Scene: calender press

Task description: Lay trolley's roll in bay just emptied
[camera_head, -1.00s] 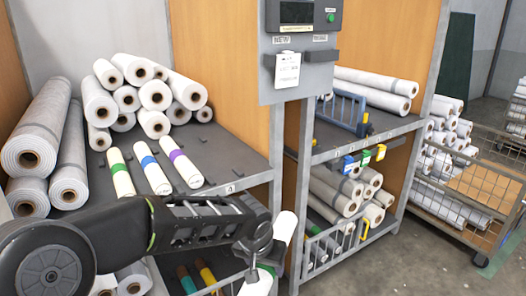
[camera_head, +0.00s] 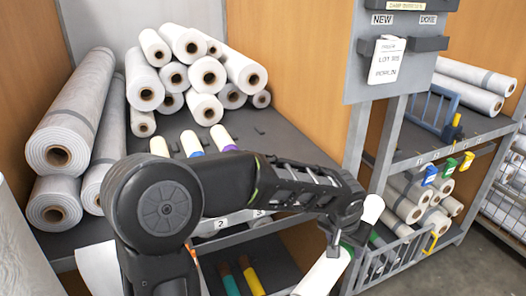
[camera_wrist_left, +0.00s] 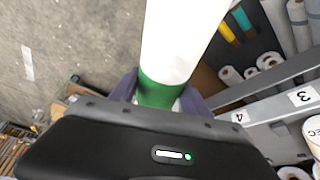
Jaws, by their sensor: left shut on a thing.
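My left gripper (camera_head: 343,240) is shut on a white roll (camera_head: 322,276) with a green band. The roll is tilted in front of the rack, its lower end cut off by the frame. In the left wrist view the white roll (camera_wrist_left: 180,45) runs up from the jaws, its green band (camera_wrist_left: 157,92) between the fingers. On the rack's upper deck (camera_head: 270,150), several narrow banded rolls (camera_head: 190,143) lie partly behind my arm. Numbered bay labels (camera_head: 220,222) show on the front rail. My arm hides much of the bays, so I cannot tell which is empty. The right gripper is out of view.
Large white rolls (camera_head: 207,75) are stacked at the back, and grey rolls (camera_head: 70,140) lie at left. A grey post with a panel (camera_head: 400,50) stands right of the deck. A second rack (camera_head: 425,155) with hooks and a gate is beyond.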

